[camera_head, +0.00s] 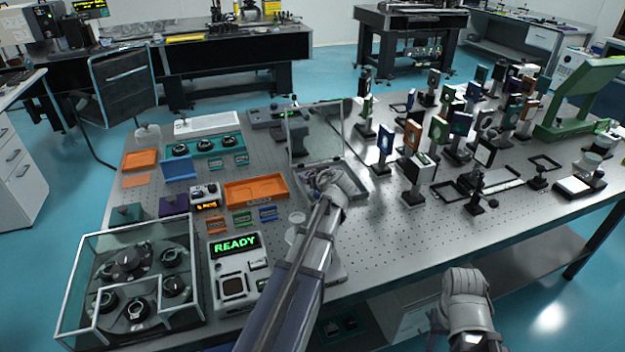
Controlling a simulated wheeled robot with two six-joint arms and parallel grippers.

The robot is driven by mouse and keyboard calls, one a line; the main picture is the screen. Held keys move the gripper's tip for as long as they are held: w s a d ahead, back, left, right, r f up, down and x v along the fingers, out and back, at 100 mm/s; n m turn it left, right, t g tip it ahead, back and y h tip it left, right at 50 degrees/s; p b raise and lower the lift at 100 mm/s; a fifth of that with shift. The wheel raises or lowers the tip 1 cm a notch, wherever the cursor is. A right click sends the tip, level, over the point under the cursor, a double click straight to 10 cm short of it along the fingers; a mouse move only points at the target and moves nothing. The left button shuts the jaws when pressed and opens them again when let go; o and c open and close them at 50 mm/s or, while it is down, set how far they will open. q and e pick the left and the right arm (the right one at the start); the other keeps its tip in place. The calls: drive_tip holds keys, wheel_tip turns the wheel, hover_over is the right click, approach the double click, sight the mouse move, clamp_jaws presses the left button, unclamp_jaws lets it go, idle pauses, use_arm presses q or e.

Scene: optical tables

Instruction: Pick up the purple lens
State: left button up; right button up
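I cannot make out a purple lens for certain. Several small upright optics on posts stand on the right half of the table, among them a blue-faced one (385,140), but their colours are hard to tell at this size. My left gripper (328,180) is over a shallow grey tray in front of an upright clear panel (316,132). Its fingertips are small and partly hidden, so I cannot see whether it is open or holds anything. My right gripper (438,318) hangs low, off the table's front edge, apart from any object.
A glass-walled case (130,280) with dark dials and a box reading READY (235,265) stand at the left front. An orange tray (256,190) and a dark purple block (174,205) lie behind. Bare perforated tabletop (385,235) shows at the middle front.

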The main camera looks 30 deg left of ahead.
use_arm(q)
drive_tip(key=c, duration=1.1)
drive_tip(key=shift+r, duration=0.1)
wheel_tip(320, 180, up, 10)
drive_tip(key=p, duration=1)
